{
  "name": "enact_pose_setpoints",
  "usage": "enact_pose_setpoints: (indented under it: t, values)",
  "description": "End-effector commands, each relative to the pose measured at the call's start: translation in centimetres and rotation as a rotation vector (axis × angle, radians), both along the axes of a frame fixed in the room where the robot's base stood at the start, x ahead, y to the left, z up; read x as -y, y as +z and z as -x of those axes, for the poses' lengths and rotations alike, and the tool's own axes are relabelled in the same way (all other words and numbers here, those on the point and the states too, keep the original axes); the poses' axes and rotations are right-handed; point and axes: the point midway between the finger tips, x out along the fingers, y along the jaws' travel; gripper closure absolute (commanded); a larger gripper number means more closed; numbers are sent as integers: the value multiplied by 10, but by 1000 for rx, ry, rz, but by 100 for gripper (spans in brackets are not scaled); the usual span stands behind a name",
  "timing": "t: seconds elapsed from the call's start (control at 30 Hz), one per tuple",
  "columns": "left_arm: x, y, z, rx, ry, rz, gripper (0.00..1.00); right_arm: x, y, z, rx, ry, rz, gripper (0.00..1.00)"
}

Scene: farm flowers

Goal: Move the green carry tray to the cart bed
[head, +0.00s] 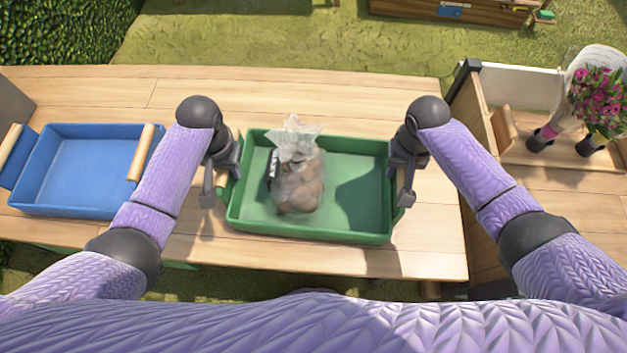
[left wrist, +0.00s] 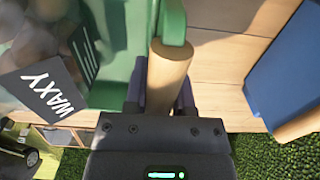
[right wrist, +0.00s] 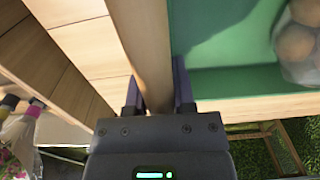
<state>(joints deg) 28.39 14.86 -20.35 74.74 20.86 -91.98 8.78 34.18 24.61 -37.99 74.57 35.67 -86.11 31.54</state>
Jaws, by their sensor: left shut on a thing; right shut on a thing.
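The green carry tray (head: 345,236) is at the middle of the wooden table in the head view. A clear bag of potatoes (head: 298,185) with a dark label stands in it; the label reads "WAXY" in the left wrist view (left wrist: 50,88). My left gripper (head: 212,192) is shut on the tray's left wooden handle (left wrist: 166,75). My right gripper (head: 403,190) is shut on the right wooden handle (right wrist: 143,45). The cart bed (head: 520,150) is the wooden surface at the right. I cannot tell whether the tray touches the table.
An empty blue tray (head: 75,175) with wooden handles sits at the table's left. The cart has a raised wooden side (head: 478,120) beside the table's right end. Grass lies beyond the table.

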Motion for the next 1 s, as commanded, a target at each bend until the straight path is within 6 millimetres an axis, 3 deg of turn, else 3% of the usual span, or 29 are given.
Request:
enact_pose_setpoints:
  t: [0.77, 1.0]
  values:
    - [0, 2, -1, 4, 0, 0, 100, 0, 2, -1, 3, 0, -1, 100]
    - [0, 28, -3, 15, 0, 1, 100, 0, 28, -2, 14, 0, -1, 100]
